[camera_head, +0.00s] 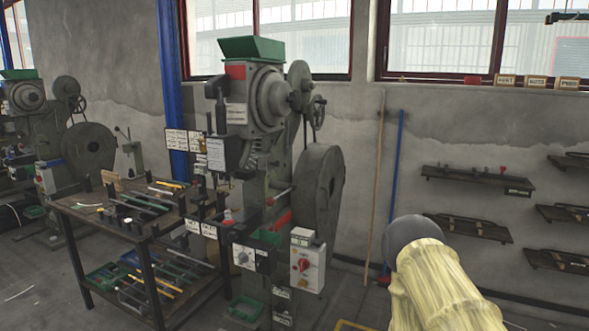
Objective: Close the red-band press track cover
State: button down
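A grey-green rivet press (268,100) stands in the middle of the view, with a green hopper (252,48) on top. A red patch (235,72) shows just below the hopper, on the left of the press head. A dark upright handle-like part (221,112) sits below the patch, beside a white label. I cannot make out the track cover clearly or tell whether it is open or shut. A yellowish sleeved part of my arm (440,285) with a dark grey rounded end shows at bottom right, apart from the press. My gripper fingers are not in view.
A dark workbench (85,215) with tools on two levels stands left of the press. A second press (38,118) is at far left. A control box (307,268) fronts the middle press. Wall shelves (478,178) are at right; two poles lean on the wall.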

aim_at(267, 164)
jog(key=z, duration=0.65)
jog(key=i, duration=1.05)
jog(key=u, duration=0.15)
